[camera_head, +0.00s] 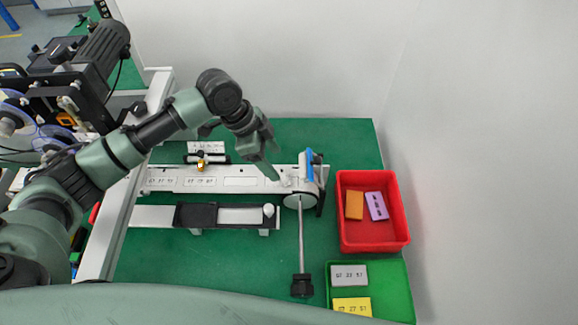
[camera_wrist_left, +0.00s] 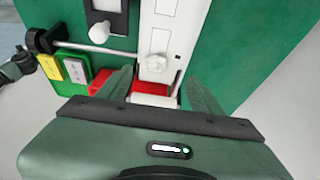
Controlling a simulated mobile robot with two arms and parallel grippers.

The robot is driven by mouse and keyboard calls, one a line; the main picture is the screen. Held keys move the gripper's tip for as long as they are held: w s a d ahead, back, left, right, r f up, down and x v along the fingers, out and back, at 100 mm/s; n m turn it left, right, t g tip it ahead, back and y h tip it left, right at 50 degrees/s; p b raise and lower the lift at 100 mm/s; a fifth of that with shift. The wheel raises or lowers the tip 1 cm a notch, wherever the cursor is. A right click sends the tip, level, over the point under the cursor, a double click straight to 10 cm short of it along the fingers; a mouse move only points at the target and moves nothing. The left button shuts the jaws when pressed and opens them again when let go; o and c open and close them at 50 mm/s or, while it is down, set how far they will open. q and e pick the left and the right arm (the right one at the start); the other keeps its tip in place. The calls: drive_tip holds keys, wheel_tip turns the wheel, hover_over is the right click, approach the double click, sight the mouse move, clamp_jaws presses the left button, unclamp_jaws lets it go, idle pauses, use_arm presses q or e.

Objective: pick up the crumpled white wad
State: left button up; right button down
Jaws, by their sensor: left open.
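The crumpled white wad (camera_wrist_left: 156,64) lies on the white rail of the coder in the left wrist view. In the head view the wad (camera_head: 286,181) shows small and pale near the right end of the rail (camera_head: 240,171), next to the round roller. My left gripper (camera_head: 272,162) is just above and left of it, pointing down. In the left wrist view the fingers of the left gripper (camera_wrist_left: 159,76) are spread wide and empty, with the wad ahead between them, apart from both. My right gripper is not in view.
The roller end (camera_head: 300,200) and a thin rod with a black knob (camera_head: 302,285) are close by. A red bin (camera_head: 374,242) holds an orange and a purple block. A green tray (camera_head: 395,285) holds a grey and a yellow block. A white wall stands behind.

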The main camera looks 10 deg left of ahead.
sight(285, 177)
use_arm(q)
drive_tip(key=shift+s+d+f+p, duration=0.35)
drive_tip(key=shift+d+f, duration=0.1)
drive_tip(key=shift+f, duration=0.25)
drive_tip(key=p+x, duration=0.2)
drive_tip(key=x, duration=0.2)
drive_tip(key=shift+w+f, duration=0.15)
drive_tip(key=shift+f, duration=0.2)
drive_tip(key=shift+d+f, duration=0.1)
drive_tip(key=shift+f, duration=0.1)
drive_tip(key=c, duration=1.4)
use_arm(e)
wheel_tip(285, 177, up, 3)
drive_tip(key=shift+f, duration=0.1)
